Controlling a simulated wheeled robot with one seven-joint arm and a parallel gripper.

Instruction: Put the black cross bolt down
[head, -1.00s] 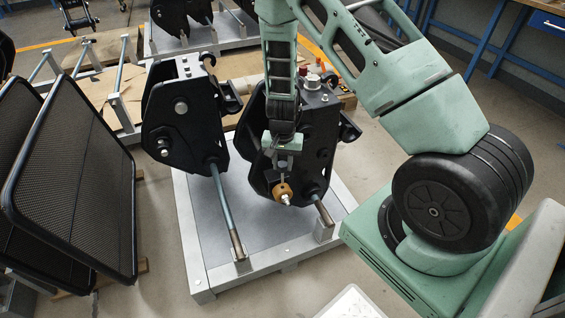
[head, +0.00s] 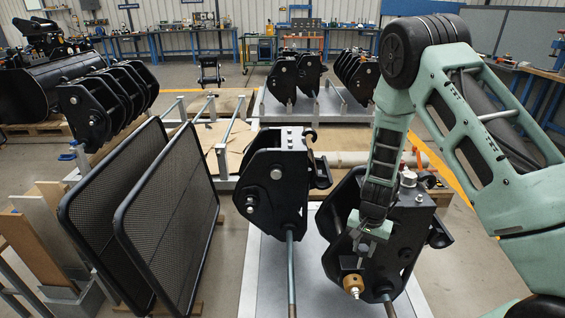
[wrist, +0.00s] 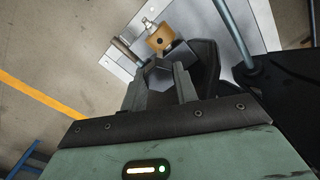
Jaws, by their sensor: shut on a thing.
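My gripper (head: 363,247) is in front of the right black coupler (head: 408,225), pointing down. In the wrist view its two fingers (wrist: 160,84) are shut on a dark, flat-sided piece (wrist: 158,76), which I take to be the black cross bolt. Most of it is hidden between the fingers. Just beyond the fingertips is a brass-coloured round part (wrist: 160,39) with a silver tip. It also shows below the gripper in the head view (head: 352,284). I cannot tell whether the brass part touches the held piece.
A second black coupler (head: 268,185) stands to the left on the same grey metal pallet (head: 262,270). Thin rods rise beside the couplers. Two black mesh panels (head: 165,215) lean further left.

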